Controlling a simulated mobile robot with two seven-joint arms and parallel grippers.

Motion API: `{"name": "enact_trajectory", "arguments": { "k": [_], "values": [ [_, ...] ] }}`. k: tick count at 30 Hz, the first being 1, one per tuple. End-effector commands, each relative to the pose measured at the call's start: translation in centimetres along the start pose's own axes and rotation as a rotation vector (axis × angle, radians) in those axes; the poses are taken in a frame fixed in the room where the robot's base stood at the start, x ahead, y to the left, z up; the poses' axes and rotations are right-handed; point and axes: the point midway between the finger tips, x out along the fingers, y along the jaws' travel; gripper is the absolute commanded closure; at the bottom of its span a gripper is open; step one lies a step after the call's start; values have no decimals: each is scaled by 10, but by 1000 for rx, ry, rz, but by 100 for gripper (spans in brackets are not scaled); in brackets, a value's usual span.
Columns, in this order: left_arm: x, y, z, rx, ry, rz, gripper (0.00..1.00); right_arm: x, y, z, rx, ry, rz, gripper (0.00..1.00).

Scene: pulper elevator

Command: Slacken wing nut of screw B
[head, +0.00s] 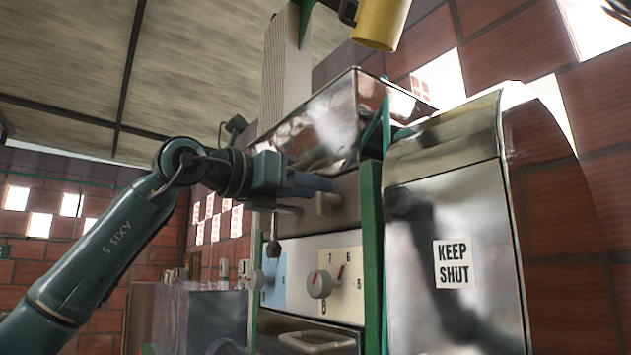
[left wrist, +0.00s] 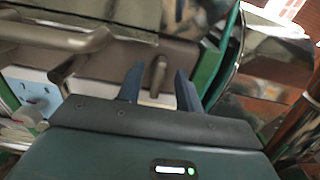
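My left gripper (head: 330,184) is in front of the machine's brown-grey panel (head: 345,195), pointing right in the head view. In the left wrist view its two dark fingers (left wrist: 160,88) are apart. A small brown-grey wing-shaped piece (left wrist: 158,74) shows in the gap between them; it looks like a wing nut, and I see no letter on it. In the head view a piece like it (head: 327,205) shows just below the fingers. I cannot tell whether the fingers touch it. My right gripper is in neither view.
Below are a dial with a red pointer (head: 320,284) and a hanging lever (head: 273,248). A green upright (head: 371,255) and a shiny cover marked KEEP SHUT (head: 453,215) stand to the right. A shiny hopper (head: 318,125) is above. A yellow cylinder (head: 380,22) hangs at the top.

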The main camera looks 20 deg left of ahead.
Motion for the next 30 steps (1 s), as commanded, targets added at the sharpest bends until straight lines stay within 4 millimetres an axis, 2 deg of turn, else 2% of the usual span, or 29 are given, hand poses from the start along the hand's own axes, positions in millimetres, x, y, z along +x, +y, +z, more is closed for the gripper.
{"name": "enact_trajectory", "arguments": {
  "k": [6,14,27,30],
  "values": [
    [16,0,0,1,0,-1,64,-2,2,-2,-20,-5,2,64],
    [16,0,0,1,0,0,64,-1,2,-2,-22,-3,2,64],
    [16,0,0,1,0,0,100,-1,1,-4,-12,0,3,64],
    [16,0,0,1,0,0,100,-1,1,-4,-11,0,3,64]
  ]
}}
